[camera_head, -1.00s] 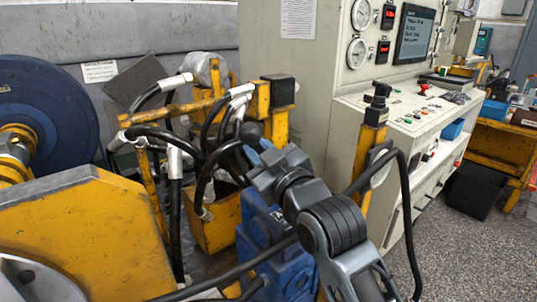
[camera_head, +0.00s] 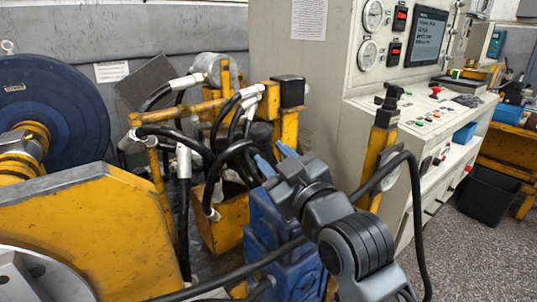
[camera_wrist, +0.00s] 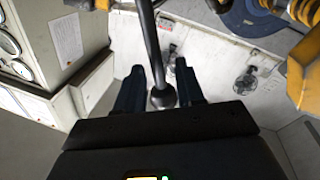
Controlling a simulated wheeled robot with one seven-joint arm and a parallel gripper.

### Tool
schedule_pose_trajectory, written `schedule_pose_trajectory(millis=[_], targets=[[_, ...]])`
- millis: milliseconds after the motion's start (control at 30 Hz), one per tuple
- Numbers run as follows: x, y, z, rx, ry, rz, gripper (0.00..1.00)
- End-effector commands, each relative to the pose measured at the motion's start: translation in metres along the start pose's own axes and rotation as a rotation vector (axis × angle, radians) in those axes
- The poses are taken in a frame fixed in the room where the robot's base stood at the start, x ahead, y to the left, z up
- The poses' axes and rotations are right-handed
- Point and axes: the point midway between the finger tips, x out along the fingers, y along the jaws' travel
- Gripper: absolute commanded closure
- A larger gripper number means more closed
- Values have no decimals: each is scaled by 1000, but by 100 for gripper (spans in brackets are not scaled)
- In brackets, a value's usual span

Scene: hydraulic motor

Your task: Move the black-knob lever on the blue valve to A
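The blue valve (camera_head: 262,222) stands low in the middle of the head view, partly hidden behind my arm and a black hose. My gripper (camera_head: 273,158) is above it, its two blue fingers apart and pointing up and left. In the wrist view my gripper (camera_wrist: 158,75) is open. The lever's black knob (camera_wrist: 163,97) lies between the fingers, with its dark rod running up to the top edge. A gap shows beside the knob, so I see no firm grip. The knob is hard to make out in the head view among dark hoses. Position A cannot be read.
Black hoses with white fittings crowd a yellow frame (camera_head: 160,190) left of the valve. A yellow post (camera_head: 380,150) with a black top stands to the right, before the grey control cabinet (camera_head: 290,50). A blue disc (camera_head: 70,115) is at the far left.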

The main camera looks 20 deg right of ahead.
Motion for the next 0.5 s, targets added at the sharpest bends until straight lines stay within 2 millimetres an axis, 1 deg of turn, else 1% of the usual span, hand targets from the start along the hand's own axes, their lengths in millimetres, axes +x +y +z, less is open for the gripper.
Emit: schedule_pose_trajectory(millis=[33,100,233,333,500], targets=[[-10,-1,2,4,-1,0,62],[-21,-1,2,3,-2,-1,62],[-38,-1,2,3,-1,-1,62],[-46,-1,1,1,-2,-1,62],[-51,-1,0,0,-2,-1,62]])
